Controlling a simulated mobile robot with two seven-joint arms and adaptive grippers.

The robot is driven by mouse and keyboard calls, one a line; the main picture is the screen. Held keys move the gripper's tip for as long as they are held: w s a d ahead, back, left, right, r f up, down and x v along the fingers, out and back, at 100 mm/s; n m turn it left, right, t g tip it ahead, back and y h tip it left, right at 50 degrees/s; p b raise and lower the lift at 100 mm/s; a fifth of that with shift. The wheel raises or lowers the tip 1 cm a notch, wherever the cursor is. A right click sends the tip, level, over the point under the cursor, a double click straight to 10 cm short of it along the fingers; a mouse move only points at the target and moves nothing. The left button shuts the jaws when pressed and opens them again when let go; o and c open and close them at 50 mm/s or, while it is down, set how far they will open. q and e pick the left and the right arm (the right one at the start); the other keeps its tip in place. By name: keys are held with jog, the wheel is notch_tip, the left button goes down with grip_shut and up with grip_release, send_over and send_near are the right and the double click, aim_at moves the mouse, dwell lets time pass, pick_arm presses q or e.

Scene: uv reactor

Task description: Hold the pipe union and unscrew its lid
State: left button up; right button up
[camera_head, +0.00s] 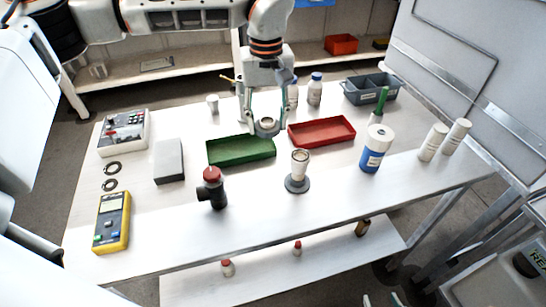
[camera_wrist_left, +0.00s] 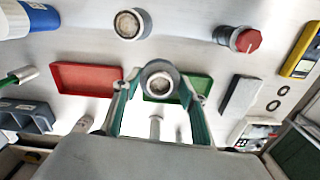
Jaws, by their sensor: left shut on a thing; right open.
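My left gripper (camera_head: 265,122) is above the table near the green tray. It is shut on a short grey round piece (camera_head: 266,127), which looks like the pipe union. In the left wrist view the pipe union (camera_wrist_left: 160,82) sits between the two fingertips, its round end with a thick dark rim and paler centre facing the camera. I cannot make out a separate lid on it. What look like my right gripper's fingertips (camera_head: 381,300) show at the bottom edge of the head view, apart and empty, away from the union.
A green tray (camera_head: 240,161) and a red tray (camera_head: 343,139) lie nearby. In front stand a black fitting with a red cap (camera_head: 212,188) and a pale cup-topped piece on a round base (camera_head: 297,184). A blue-white bottle (camera_head: 376,148) stands right. The front table strip is mostly clear.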

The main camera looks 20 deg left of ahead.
aim_at(268, 169)
pick_arm(q)
notch_tip(268, 169, down, 14)
jog(key=shift+w+f, duration=0.1)
jog(key=shift+f, duration=0.05)
dwell(0.3)
jog(key=shift+f, duration=0.2)
jog(key=o, duration=1.2)
jog(key=shift+o, duration=0.2)
jog(key=shift+r, duration=0.1)
notch_tip(268, 169, up, 12)
jog(key=shift+f, duration=0.1)
jog(key=shift+d+f+n+t+y+p, duration=0.15)
jog(key=shift+f+n, duration=0.4)
jog(key=shift+f, duration=1.3)
jog(key=shift+a+f+n+t+y+p, duration=0.15)
jog(key=shift+f+n, duration=0.45)
jog(key=shift+f, duration=1.25)
jog(key=shift+d+f+n+t+y+p, duration=0.15)
jog(key=shift+f+n, duration=0.4)
jog(key=shift+f, duration=1.3)
